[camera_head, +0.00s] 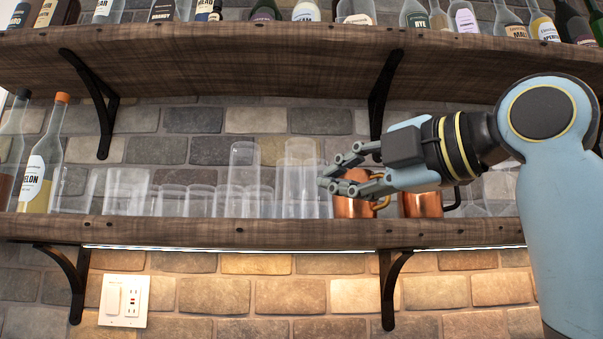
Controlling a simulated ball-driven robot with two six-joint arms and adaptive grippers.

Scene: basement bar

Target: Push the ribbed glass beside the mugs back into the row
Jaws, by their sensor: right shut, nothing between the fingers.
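A tall clear ribbed glass (300,190) stands upright on the lower shelf (230,232), at the right end of a group of clear glasses. A copper mug (352,208) with a brass handle stands just to its right, and a second copper mug (421,204) stands farther right. My right gripper (328,175) reaches in from the right in front of the first mug. Its fingers are shut and empty, with the tips beside the ribbed glass's right edge. I cannot tell whether they touch. The gripper hides part of the mugs. My left gripper is out of view.
Several clear glasses (171,199) fill the shelf to the left. Two bottles, one with an orange cap (45,160), stand at the far left. The upper shelf (230,62) holds more bottles, and its black bracket (384,92) comes down above my gripper.

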